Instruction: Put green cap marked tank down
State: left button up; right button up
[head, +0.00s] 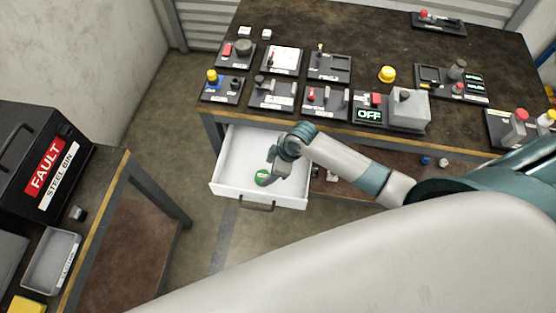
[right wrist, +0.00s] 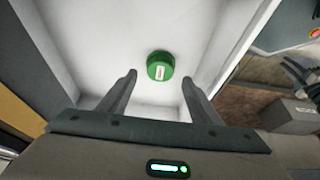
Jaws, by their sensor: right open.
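The green cap (head: 262,178) with a small white label lies in the open white drawer (head: 235,150). In the right wrist view the green cap (right wrist: 160,66) rests on the white drawer floor, beyond the fingertips and between their lines. My right gripper (head: 277,168) is over the drawer, just beside the cap in the head view. In the right wrist view its two fingers (right wrist: 158,78) are spread apart with nothing between them. The label's text is too small to read. My left gripper is not in view.
The drawer hangs under a dark workbench (head: 300,30) carrying several switch panels and a grey box with an OFF sign (head: 369,115). At left, a second table holds a black steel bin (head: 35,160) and a grey tray (head: 50,262). Floor between the tables is clear.

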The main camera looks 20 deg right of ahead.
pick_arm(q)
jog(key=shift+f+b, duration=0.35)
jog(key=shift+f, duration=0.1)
pick_arm(e)
jog(key=v, duration=0.7)
jog(key=shift+r, duration=0.35)
jog(key=shift+s+d, duration=0.15)
jog(key=shift+s, duration=0.05)
